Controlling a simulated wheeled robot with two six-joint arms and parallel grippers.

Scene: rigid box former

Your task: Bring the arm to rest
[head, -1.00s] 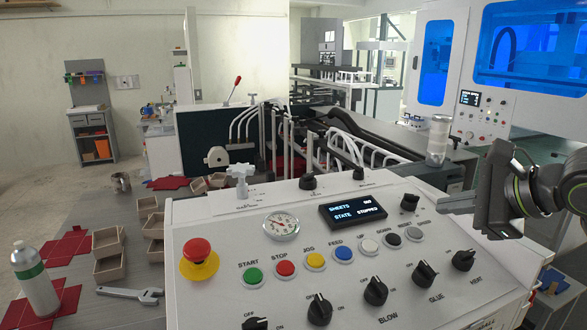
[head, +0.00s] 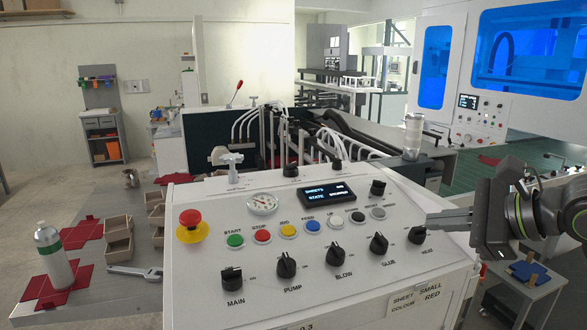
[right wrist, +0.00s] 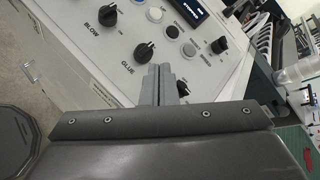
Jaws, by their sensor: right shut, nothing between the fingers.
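My right gripper (head: 432,221) is at the right of the head view, with its arm coming in from the right edge. Its fingers are together and empty, pointing left near the right end of the white control panel (head: 215,265). In the right wrist view the closed fingers (right wrist: 164,84) stand out in front of the panel face, close to the GLUE knob (right wrist: 131,84) in the picture. I cannot tell whether they touch the panel. My left gripper is not in view.
The panel carries a red emergency button (head: 190,218), several coloured buttons, black knobs and a display (head: 327,193) reading STOPPED. At left, a bottle (head: 52,255), a wrench (head: 135,271) and small trays (head: 118,228) are on the grey table. A small stand (head: 515,290) is below my right arm.

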